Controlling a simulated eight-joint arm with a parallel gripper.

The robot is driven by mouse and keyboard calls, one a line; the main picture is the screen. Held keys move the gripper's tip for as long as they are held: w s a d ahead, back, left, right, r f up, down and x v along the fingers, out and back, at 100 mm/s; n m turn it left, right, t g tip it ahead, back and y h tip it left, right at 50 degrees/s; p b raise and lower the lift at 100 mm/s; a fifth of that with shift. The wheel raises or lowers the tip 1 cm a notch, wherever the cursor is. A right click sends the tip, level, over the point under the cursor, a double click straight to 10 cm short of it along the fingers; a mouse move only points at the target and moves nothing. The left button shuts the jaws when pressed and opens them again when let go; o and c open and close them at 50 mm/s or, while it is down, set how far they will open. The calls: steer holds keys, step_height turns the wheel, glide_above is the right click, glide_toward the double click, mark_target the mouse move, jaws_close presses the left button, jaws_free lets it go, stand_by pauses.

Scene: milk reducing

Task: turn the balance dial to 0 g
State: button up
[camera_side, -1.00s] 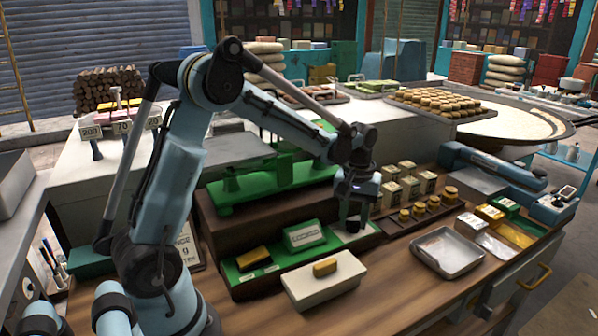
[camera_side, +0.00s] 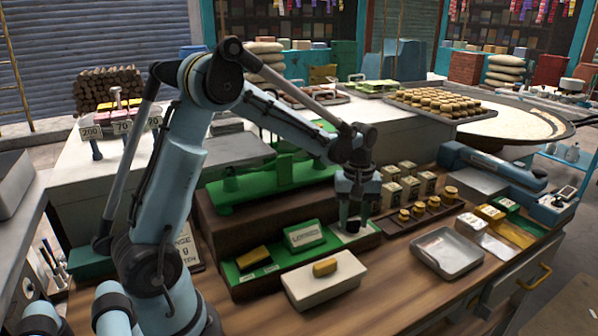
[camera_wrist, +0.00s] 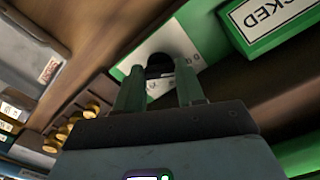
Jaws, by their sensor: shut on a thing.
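The balance dial (camera_wrist: 158,64) is a dark round knob on a white plate with small printed figures, in the wrist view. I cannot read its setting. My gripper (camera_wrist: 159,85) has one finger on each side of the knob and is shut on it. In the side view my gripper (camera_side: 352,222) points down at the right end of the green panel, and the fingers mostly hide the dial. The green balance (camera_side: 270,183) stands behind on a dark brown base. A green block with a "LOCKED" label (camera_side: 303,235) sits left of the dial, also in the wrist view (camera_wrist: 268,20).
Several small weights (camera_side: 420,209) stand in a wooden rack to the right, with pale boxes (camera_side: 408,180) behind. A metal tray (camera_side: 447,252) lies at the front right. A white block with a yellow piece (camera_side: 324,279) lies in front of the panel.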

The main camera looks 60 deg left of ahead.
mark_target(353, 221)
steer(key=o, duration=0.8)
steer(key=shift+c, duration=0.2)
step_height(353, 221, up, 12)
steer(key=shift+s+d+f+m+t, duration=0.6)
steer(key=shift+s+d+m+t, duration=0.75)
steer(key=shift+s+m, duration=0.8)
steer(key=shift+s+d+f+m+t, duration=0.6)
steer(key=shift+s+d+m+t, duration=0.45)
steer(key=shift+s+d+m, duration=1)
steer(key=shift+s+d+f+m+t, duration=0.6)
steer(key=shift+s+d+m+t, duration=0.55)
steer(key=shift+s+m, duration=1.05)
